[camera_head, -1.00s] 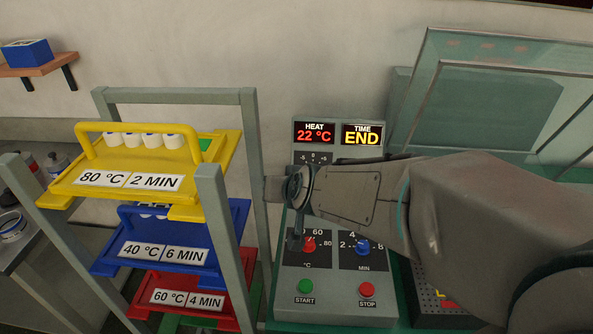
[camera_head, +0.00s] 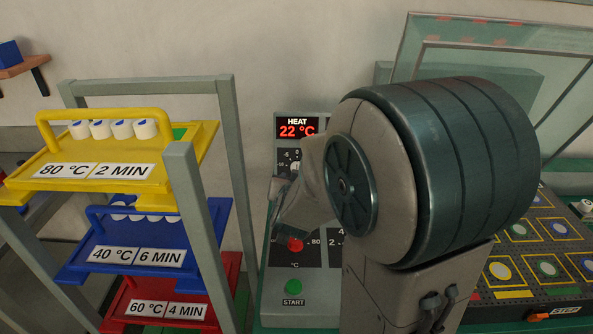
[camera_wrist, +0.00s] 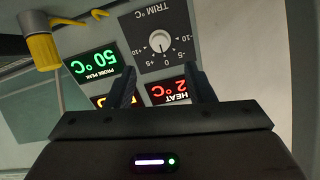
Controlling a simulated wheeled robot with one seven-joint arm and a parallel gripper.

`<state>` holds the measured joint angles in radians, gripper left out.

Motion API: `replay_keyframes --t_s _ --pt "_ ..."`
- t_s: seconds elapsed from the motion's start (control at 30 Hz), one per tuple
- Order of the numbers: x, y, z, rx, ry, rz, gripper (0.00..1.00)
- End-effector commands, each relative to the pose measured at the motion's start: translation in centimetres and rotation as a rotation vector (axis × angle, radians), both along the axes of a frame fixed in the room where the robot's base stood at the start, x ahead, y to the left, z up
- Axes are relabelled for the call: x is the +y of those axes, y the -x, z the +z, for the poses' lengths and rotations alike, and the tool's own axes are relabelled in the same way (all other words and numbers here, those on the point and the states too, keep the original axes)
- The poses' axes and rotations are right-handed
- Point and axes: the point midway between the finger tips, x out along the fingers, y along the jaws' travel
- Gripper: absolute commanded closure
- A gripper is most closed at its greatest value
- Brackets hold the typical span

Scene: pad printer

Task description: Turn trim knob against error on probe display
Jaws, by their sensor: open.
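The trim knob (camera_wrist: 160,41) is a small pale grey dial on a dark panel marked TRIM °C. It appears upside down in the wrist view, with its white mark seemingly near 0. The green PROBE PEAK display (camera_wrist: 97,62) beside it reads 50 °C. My gripper (camera_wrist: 160,76) is open and empty, its two dark fingers spread in front of the panel, apart from the knob. The fingers partly cover the HEAT display (camera_wrist: 169,91), which reads 22 °C in the head view (camera_head: 297,128). There, my arm hides much of the control panel.
A rack at left holds a yellow tray (camera_head: 100,182), a blue tray (camera_head: 85,272) and a red tray (camera_head: 120,318). A yellow-handled probe (camera_wrist: 42,50) hangs beside the displays.

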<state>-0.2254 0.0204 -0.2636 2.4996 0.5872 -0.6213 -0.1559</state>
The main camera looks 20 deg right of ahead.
Motion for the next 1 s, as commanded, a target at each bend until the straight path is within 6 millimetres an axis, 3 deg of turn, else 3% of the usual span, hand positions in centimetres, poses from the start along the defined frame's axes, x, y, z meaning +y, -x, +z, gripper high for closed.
replay_keyframes --t_s 0.5,0.7,1.0 --pt "-3.1 -7.3 -3.3 0.002 0.0 -0.002 0.51" --pt "-3.6 -8.6 -3.8 0.0 0.0 0.0 0.51" --pt "-3.7 -8.8 -4.0 0.0 -0.001 0.0 0.51"
